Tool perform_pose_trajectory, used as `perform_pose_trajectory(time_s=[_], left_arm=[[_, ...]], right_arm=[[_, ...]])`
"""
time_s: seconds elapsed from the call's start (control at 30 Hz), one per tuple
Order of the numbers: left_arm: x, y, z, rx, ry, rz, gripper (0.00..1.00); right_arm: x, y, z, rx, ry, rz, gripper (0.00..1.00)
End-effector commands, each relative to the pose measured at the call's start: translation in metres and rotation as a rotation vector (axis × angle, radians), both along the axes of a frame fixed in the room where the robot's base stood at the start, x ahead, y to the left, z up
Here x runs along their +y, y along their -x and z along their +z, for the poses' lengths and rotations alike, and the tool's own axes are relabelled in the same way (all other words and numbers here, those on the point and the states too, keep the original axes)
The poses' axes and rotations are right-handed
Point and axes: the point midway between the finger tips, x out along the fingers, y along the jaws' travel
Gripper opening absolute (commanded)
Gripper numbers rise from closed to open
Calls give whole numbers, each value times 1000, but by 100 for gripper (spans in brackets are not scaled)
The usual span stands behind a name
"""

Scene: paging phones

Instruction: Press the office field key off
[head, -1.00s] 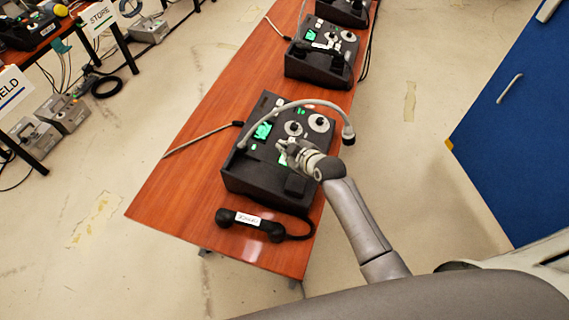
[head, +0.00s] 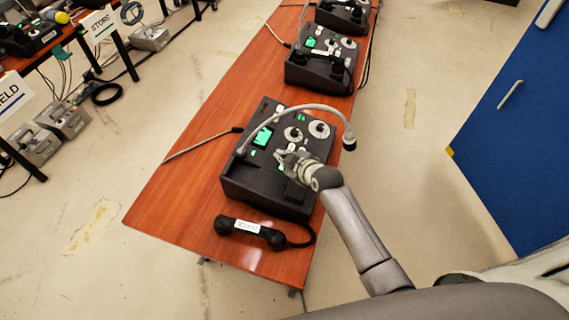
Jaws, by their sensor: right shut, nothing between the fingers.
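The nearest paging phone console (head: 255,185) is a dark box on the wooden table, with a lit green screen (head: 263,138), round dials and small green-lit keys. A grey gooseneck microphone (head: 300,107) arches over it. A black handset (head: 250,231) with a white label, too small to read surely, lies in front. My right gripper (head: 279,157) is shut and empty, its tips low over the middle of the console's key panel. I cannot tell whether they touch a key. The gripper hides part of the keys, and I cannot read which is the field key. My left gripper is not in view.
More consoles (head: 320,60) stand farther along the wooden table (head: 180,195). Another table at the left bears signs reading STORE (head: 99,24) and, partly cut off, one ending in ELD (head: 12,95). A blue cabinet (head: 520,120) stands at the right. Floor is open on both sides.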

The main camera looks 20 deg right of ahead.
Motion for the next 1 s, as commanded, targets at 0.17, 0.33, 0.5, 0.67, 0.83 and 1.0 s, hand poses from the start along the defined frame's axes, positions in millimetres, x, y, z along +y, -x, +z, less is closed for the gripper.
perform_pose_trajectory(time_s=[0.17, 0.33, 0.5, 0.67, 0.83, 1.0], left_arm=[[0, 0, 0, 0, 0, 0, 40], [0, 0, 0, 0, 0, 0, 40], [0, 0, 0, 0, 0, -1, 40], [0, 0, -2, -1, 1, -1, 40], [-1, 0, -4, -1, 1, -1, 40], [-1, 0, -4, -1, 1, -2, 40]], right_arm=[[0, 0, 0, 0, 0, 0, 0], [0, 0, 0, 0, 0, 0, 0], [0, 0, 0, 0, 0, 0, 0], [0, 0, -3, 0, 0, 0, 0], [2, -1, -9, 1, 0, 0, 0], [2, -1, -9, 1, 0, 0, 0]])
